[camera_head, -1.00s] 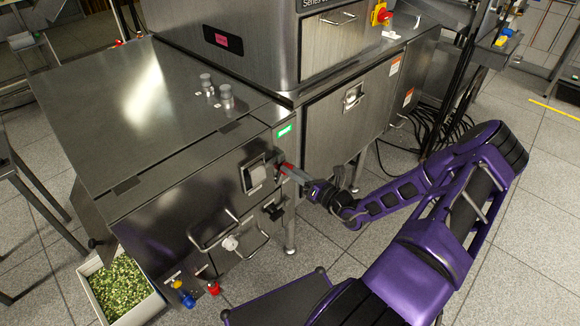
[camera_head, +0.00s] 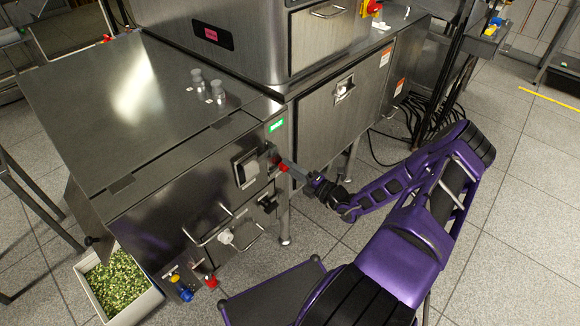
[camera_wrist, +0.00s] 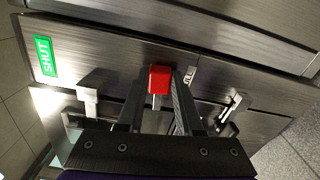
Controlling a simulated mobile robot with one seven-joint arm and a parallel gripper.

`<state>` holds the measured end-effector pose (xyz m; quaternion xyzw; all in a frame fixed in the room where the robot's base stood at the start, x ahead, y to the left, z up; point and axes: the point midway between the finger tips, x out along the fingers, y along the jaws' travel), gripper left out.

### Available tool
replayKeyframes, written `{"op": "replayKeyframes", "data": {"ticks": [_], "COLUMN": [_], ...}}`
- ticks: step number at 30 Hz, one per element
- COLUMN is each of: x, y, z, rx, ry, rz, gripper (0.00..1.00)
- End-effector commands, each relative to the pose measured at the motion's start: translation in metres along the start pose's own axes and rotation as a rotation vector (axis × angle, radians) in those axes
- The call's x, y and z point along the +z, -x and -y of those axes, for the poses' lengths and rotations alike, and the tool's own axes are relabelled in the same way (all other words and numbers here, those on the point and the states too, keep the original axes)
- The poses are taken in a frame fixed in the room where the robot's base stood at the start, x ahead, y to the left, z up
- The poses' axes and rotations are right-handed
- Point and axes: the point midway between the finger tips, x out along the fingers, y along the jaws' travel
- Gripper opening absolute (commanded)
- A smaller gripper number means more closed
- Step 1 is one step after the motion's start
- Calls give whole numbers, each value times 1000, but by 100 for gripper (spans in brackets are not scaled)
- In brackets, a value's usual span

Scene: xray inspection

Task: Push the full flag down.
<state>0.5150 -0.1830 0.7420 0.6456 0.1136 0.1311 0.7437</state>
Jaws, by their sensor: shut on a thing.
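The full flag (camera_wrist: 159,79) is a small red block on a thin pale stem, standing out from the steel cabinet front. A small label beside it in the wrist view is partly hidden, with only "LL" legible. In the head view the red flag (camera_head: 282,167) is below the green label, at the cabinet's right edge. My gripper (camera_wrist: 161,88) is shut on the red flag, with one dark finger on each side of it.
A green "SHUT" label (camera_wrist: 45,57) is on the panel. A latch (camera_head: 248,169) and a handle (camera_head: 205,236) project from the cabinet front close by. A white bin of green pieces (camera_head: 150,300) stands on the floor at left.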

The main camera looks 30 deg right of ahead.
Motion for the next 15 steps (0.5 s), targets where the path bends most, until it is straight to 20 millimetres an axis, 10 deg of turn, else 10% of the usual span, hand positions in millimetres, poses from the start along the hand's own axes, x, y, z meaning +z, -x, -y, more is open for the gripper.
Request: {"op": "replayKeyframes", "data": {"ticks": [15], "x": [0], "y": [0], "z": [8], "rx": [-1], "ry": [-154], "rz": [1], "gripper": [0]}}
